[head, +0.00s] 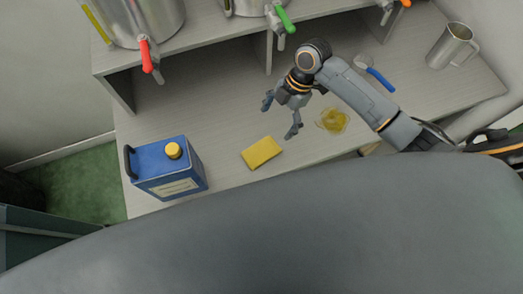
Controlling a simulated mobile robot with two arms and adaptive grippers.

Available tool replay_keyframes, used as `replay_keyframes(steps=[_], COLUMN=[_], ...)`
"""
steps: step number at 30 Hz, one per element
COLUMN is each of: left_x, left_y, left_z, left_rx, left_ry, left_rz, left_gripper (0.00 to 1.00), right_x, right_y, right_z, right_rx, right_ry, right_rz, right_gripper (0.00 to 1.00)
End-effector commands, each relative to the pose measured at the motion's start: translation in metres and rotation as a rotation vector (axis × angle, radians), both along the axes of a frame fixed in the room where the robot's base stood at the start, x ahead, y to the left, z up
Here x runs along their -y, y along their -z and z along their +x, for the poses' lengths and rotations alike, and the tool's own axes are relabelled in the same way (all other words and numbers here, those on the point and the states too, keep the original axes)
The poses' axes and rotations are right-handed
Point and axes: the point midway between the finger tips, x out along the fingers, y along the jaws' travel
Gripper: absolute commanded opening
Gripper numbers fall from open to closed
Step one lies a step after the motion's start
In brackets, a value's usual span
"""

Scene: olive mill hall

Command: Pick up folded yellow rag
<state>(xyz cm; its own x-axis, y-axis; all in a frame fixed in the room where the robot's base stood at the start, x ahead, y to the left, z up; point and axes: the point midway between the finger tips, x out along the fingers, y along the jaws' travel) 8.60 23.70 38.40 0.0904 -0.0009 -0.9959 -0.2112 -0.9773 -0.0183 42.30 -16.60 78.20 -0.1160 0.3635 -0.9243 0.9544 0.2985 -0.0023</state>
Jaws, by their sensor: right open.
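The folded yellow rag (262,153) lies flat on the grey bench top (222,125), right of the blue can and near the bench's front edge. My right gripper (281,119) is open and empty, its fingers pointing down toward the bench. In the picture it is just above and slightly right of the rag, apart from it. The height of the gripper over the bench is hard to tell. My right arm comes in from the right side. My left gripper does not show.
A blue can (168,168) with a yellow cap stands left of the rag. A yellow oily puddle (332,120) is to the right. A blue-handled tool (374,73) and a metal jug (451,46) are farther right. Steel tanks with taps (147,56) stand on the shelf behind.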

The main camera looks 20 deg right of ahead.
Motion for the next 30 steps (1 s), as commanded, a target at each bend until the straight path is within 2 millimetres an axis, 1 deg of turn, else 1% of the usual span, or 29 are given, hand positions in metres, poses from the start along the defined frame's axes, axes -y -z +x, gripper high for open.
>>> replay_keyframes(steps=[9, 12, 19, 25, 27, 30], left_x=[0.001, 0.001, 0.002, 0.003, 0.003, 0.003], left_y=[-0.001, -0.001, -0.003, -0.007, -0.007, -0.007], left_z=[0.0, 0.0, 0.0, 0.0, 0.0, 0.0], left_rx=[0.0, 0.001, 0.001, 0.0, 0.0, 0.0], left_ry=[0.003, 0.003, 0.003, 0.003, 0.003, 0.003], left_rz=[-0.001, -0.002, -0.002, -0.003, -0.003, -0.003], left_gripper=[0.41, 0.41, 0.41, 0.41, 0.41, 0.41], right_x=[-0.023, -0.027, -0.033, -0.043, -0.045, -0.047], right_y=[0.054, 0.067, 0.082, 0.11, 0.118, 0.123], right_z=[-0.008, -0.009, -0.012, -0.018, -0.018, -0.019], right_rx=[-0.003, -0.002, -0.002, -0.003, 0.0, 0.0], right_ry=[-0.006, -0.005, -0.005, -0.003, -0.004, -0.004], right_rz=[0.004, 0.003, 0.003, 0.004, 0.003, 0.002], right_gripper=[0.91, 0.91, 0.91, 0.91, 0.91, 0.91])
